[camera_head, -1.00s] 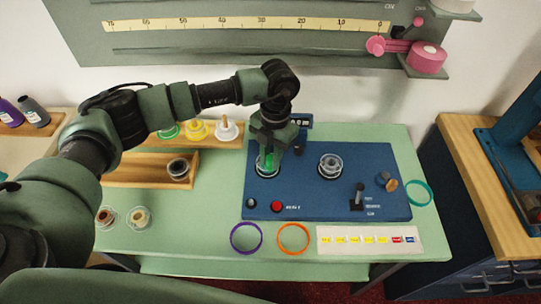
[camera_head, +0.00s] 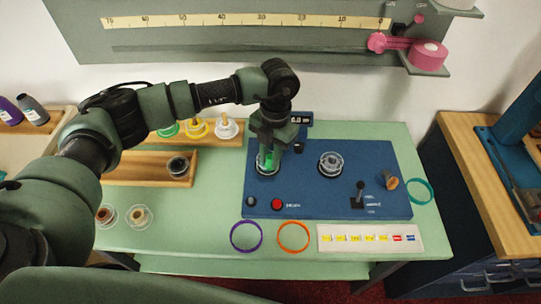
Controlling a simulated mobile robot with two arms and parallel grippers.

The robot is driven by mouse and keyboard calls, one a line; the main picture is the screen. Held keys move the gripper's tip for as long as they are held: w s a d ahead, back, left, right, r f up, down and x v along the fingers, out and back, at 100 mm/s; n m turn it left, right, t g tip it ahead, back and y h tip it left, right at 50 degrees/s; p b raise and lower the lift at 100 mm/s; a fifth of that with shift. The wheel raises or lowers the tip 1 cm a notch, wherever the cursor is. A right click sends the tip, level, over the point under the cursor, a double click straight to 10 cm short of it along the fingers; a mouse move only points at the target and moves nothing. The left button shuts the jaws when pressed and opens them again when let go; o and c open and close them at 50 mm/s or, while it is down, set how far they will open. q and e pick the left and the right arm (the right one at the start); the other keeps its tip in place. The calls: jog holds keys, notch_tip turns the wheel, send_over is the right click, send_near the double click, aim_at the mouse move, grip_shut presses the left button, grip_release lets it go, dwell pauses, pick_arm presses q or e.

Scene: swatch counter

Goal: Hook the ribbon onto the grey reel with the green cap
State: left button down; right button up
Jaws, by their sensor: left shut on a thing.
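My left gripper (camera_head: 269,150) points down over the left spindle of the blue machine (camera_head: 316,205). It is shut on a green part (camera_head: 269,158), which looks like a green cap; the jaws hide much of it. A round clear-and-grey rim (camera_head: 262,170) shows below the green part, on the machine's top. I cannot tell whether the green part is seated on it. A grey, clear-flanged reel (camera_head: 331,164) sits on the right spindle, with no green on it. I cannot make out a loose ribbon end. My right gripper is not in view.
A wooden rack (camera_head: 125,167) holds a dark reel (camera_head: 178,166). Two reels (camera_head: 107,215) (camera_head: 139,216) lie at the table's left. Purple (camera_head: 233,247) and orange (camera_head: 279,246) rings and a label card (camera_head: 338,247) lie in front. A teal ring (camera_head: 411,196) lies right of the machine.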

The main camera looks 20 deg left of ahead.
pick_arm(q)
jog(key=shift+f, duration=0.25)
dwell(0.5)
jog(key=shift+s+f+b, duration=0.1)
jog(key=shift+b, duration=0.2)
dwell(0.4)
jog(key=shift+r+p, duration=1.45)
jog(key=shift+r, duration=1.15)
